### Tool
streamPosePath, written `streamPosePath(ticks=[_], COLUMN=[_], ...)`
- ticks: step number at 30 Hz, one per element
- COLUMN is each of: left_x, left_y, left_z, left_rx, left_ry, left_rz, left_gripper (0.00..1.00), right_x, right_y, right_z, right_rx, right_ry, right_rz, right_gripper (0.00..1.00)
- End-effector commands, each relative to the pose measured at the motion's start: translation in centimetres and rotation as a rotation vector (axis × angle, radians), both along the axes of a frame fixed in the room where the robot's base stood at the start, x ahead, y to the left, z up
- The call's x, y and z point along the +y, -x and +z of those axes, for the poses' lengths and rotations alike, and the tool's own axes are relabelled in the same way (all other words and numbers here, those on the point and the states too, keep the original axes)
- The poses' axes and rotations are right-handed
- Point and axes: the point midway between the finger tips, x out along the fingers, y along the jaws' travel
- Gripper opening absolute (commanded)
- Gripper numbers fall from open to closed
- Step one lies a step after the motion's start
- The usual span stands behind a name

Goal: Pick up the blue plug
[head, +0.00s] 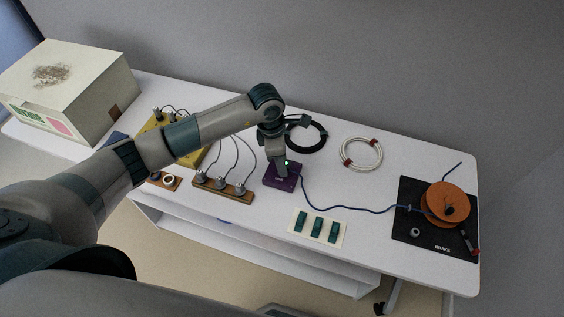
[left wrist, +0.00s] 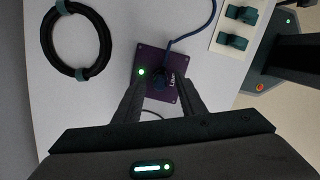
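A purple box (head: 270,181) stands on the white table, below my left gripper (head: 283,170). In the head view my gripper hides the plug, and the cord (head: 345,210) runs right toward an orange reel. In the left wrist view my left gripper (left wrist: 157,92) is open, with its fingertips apart on either side of the plug. My right gripper is not in view.
A black cable coil (head: 322,146) and a white coil (head: 345,160) lie behind the box. A power strip (head: 222,190) with several plugs is at left, a panel of green switches (head: 316,229) in front. The orange reel (head: 441,202) stands on a black mat (head: 411,195) at right.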

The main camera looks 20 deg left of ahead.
Motion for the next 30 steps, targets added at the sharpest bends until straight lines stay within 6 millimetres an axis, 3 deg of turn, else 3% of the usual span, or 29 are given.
streamPosePath(ticks=[17,22,30], left_x=[-0.05,-0.04,-0.05], left_y=[-0.06,-0.07,-0.07], left_z=[-0.71,-0.7,-0.69], left_rx=[-0.002,-0.002,-0.002], left_ry=[-0.001,-0.001,-0.001], left_rz=[-0.001,-0.001,-0.001], left_gripper=[0.37,0.0,0.0], right_x=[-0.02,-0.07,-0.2], right_y=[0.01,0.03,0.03], right_z=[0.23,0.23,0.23], right_rx=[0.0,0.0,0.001], right_ry=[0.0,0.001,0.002], right_rz=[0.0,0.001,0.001], right_gripper=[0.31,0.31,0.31])
